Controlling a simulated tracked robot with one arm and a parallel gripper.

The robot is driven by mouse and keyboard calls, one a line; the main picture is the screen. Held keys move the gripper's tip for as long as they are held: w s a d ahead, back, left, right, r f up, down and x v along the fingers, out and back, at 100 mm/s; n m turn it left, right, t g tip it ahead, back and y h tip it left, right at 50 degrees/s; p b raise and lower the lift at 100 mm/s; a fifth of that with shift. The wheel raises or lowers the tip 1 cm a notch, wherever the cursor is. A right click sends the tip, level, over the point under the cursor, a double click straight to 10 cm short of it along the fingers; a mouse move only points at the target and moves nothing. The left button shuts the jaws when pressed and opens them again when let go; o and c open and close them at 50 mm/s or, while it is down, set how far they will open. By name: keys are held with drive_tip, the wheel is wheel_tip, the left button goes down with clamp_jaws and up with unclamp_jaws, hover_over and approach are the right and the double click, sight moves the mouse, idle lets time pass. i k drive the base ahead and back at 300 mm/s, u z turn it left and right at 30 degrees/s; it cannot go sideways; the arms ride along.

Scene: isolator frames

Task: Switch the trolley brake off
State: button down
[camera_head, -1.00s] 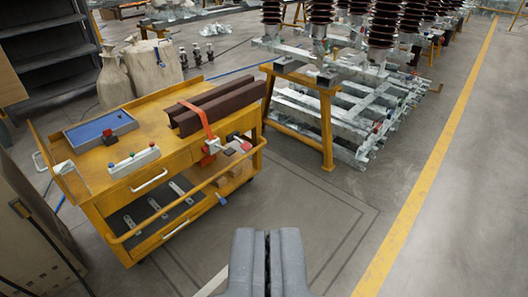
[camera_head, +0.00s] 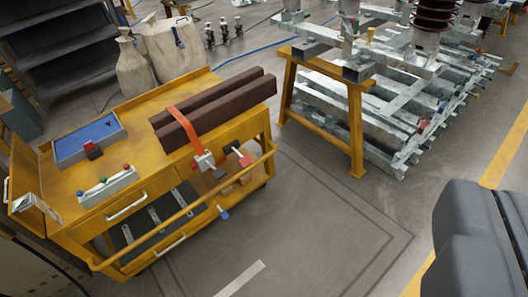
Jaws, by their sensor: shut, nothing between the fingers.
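The yellow trolley (camera_head: 165,163) stands in the left half of the view, with its push bar (camera_head: 205,208) along the near side. A small blue pedal-like part (camera_head: 223,212) sticks out low on its near side, below the bar. A red-and-black handled part (camera_head: 239,153) sits at the top near edge, beside the orange strap's buckle (camera_head: 204,162). I cannot tell for sure which of these is the brake. My gripper (camera_head: 497,215) is shut and empty at the lower right, cut by the frame edge and well apart from the trolley.
Two brown beams (camera_head: 215,108), a blue tray (camera_head: 88,138) and a button box (camera_head: 108,186) lie on the trolley. A yellow trestle (camera_head: 354,130) with metal frames stands behind to the right. Grey floor (camera_head: 310,235) between trolley and gripper is clear.

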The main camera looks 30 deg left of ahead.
sight(244, 161)
drive_tip(key=u, duration=0.35)
drive_tip(key=i, duration=0.9)
drive_tip(key=u, duration=0.6)
